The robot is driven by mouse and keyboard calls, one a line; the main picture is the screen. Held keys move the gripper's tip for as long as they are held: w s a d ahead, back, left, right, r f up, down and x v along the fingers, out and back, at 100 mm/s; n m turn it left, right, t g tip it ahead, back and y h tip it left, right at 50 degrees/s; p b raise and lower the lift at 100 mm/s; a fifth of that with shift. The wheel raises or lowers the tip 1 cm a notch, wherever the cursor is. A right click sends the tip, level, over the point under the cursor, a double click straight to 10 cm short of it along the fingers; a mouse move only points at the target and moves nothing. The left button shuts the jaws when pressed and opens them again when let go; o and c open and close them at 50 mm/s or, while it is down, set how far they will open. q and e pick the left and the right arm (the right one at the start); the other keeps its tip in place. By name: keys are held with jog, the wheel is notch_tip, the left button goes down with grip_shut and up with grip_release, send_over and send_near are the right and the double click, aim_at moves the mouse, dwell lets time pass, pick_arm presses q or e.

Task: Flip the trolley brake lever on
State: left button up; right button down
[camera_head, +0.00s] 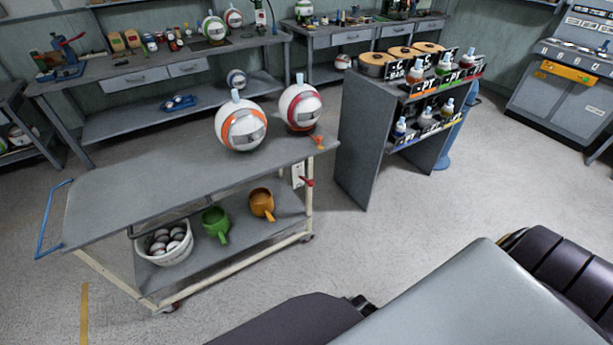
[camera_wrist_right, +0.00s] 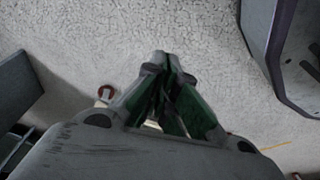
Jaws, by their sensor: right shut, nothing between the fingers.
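The grey trolley (camera_head: 130,187) stands at the left in the head view, with a blue push handle (camera_head: 50,220) at its left end. A red lever (camera_head: 306,181) sits beside a white plate (camera_head: 298,174) on the trolley's right end post. Its exact setting is too small to tell. My right gripper (camera_wrist_right: 165,62) is shut and empty above the pale floor in the wrist view, apart from anything. My left gripper is not in view.
Two balls (camera_head: 241,127) (camera_head: 300,108) stand on the trolley top. A white basket of balls (camera_head: 163,243), a green mug (camera_head: 215,223) and an orange mug (camera_head: 262,204) sit below. A grey shelf (camera_head: 364,130) stands right of the trolley. Open floor lies between.

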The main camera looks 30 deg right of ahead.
jog(key=w+d+r+t, duration=0.3)
jog(key=w+r, duration=1.8)
jog(key=w, duration=0.4)
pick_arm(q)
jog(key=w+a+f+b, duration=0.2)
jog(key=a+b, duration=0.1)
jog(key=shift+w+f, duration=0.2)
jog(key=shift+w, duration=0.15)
pick_arm(e)
jog(key=w+r+n+t, duration=0.1)
jog(key=w+r, duration=0.2)
jog(key=r, duration=0.6)
jog(key=w+d+r+t+y, duration=0.1)
jog(key=w+r, duration=0.3)
jog(key=r, duration=0.5)
jog(key=w+d+r+n+t+y, duration=0.1)
jog(key=w+r, duration=0.3)
jog(key=r, duration=0.6)
jog(key=shift+w+d+n+t, duration=0.2)
jog(key=shift+n+t, duration=0.1)
jog(key=shift+t, duration=0.4)
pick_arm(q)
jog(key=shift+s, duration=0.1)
pick_arm(e)
jog(key=shift+w, duration=0.1)
